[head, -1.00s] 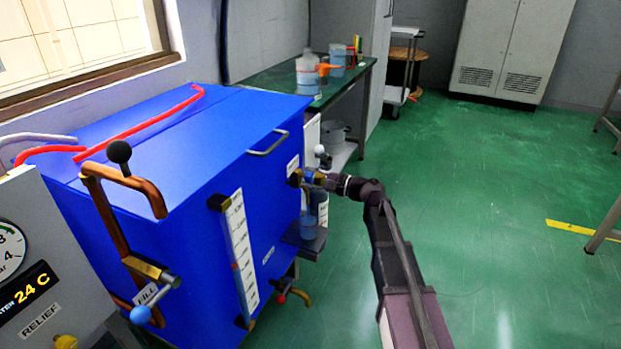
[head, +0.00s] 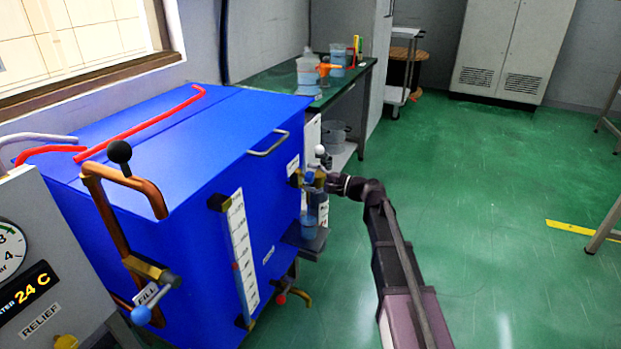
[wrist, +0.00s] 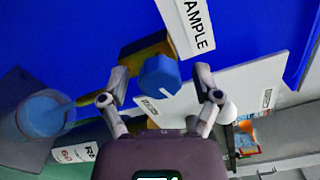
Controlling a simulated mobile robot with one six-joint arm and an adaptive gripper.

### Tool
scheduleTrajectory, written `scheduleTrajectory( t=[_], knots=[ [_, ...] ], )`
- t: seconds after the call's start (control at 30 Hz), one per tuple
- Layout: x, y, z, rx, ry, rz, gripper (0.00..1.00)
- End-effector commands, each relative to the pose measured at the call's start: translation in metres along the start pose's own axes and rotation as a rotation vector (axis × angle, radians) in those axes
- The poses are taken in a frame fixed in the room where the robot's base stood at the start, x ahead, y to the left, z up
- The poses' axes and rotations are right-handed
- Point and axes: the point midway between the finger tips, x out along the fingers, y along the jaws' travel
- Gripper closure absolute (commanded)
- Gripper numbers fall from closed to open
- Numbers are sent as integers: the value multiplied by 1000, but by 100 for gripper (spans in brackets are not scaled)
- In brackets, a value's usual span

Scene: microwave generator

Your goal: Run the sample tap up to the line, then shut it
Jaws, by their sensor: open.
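The sample tap has a brass body (wrist: 143,52) and a blue knob (wrist: 160,77), beside the SAMPLE label (wrist: 196,24) on the blue tank. My gripper (head: 312,180) is open at the tap on the tank's right side. In the wrist view, the fingers of my gripper (wrist: 160,73) stand on either side of the knob; I cannot tell if they touch it. A clear beaker (wrist: 42,117) with blue liquid shows at the left of the wrist view. In the head view, the beaker (head: 309,228) stands on a small shelf below the tap. Its line cannot be made out.
The blue tank (head: 190,150) fills the middle left, with a sight gauge (head: 242,255) and a fill valve (head: 150,275) on its front. A white-ball lever (head: 320,150) stands close behind my gripper. A green bench (head: 345,82) holds bottles.

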Motion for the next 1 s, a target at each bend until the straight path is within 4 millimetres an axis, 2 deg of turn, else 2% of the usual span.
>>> scheduleTrajectory(
  t=[0.17,0.37,1.0],
  knots=[
    [-2,0,0,0,1,0,19],
    [-15,0,0,0,1,0,19],
    [-103,0,0,0,2,0,19]
  ],
)
